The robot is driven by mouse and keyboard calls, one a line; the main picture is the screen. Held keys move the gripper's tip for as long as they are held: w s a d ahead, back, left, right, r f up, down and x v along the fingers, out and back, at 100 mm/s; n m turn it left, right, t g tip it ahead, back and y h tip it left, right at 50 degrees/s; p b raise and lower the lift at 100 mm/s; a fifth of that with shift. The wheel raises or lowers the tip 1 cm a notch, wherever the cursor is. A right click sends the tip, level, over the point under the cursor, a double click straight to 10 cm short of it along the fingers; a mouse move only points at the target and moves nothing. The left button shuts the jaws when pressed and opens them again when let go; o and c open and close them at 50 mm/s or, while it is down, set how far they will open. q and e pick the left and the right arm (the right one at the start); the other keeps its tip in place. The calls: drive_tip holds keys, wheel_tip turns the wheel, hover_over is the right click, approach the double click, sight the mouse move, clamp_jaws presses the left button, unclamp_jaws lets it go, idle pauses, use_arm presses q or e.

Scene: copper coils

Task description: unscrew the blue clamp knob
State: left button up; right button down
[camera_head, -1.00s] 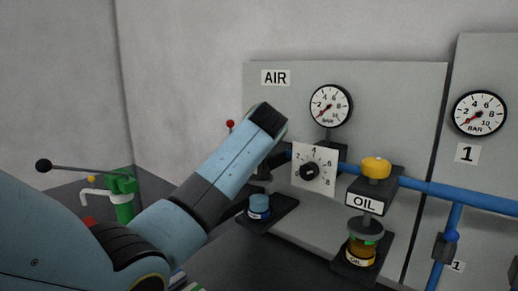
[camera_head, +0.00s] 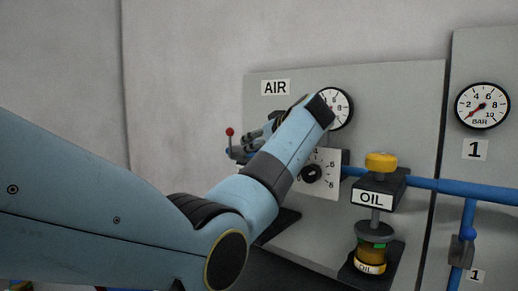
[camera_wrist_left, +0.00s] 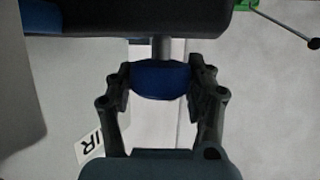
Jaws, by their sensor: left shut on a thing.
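The blue knob (camera_wrist_left: 160,80) sits on a short grey stem in the middle of the left wrist view, below a dark block. My left gripper (camera_wrist_left: 160,86) is shut on it, one finger on each side. The knob itself is hidden there. My right gripper is in neither view.
The panel (camera_head: 400,100) carries a gauge (camera_head: 337,108), partly covered by my wrist, and a dial (camera_head: 312,173). A red-tipped lever (camera_head: 230,132) is close to my gripper. A yellow-topped oil unit (camera_head: 381,162) and blue pipe (camera_head: 450,188) are to the right.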

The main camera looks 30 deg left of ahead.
use_arm(q)
drive_tip(key=o, duration=1.2)
drive_tip(key=v, duration=1.2)
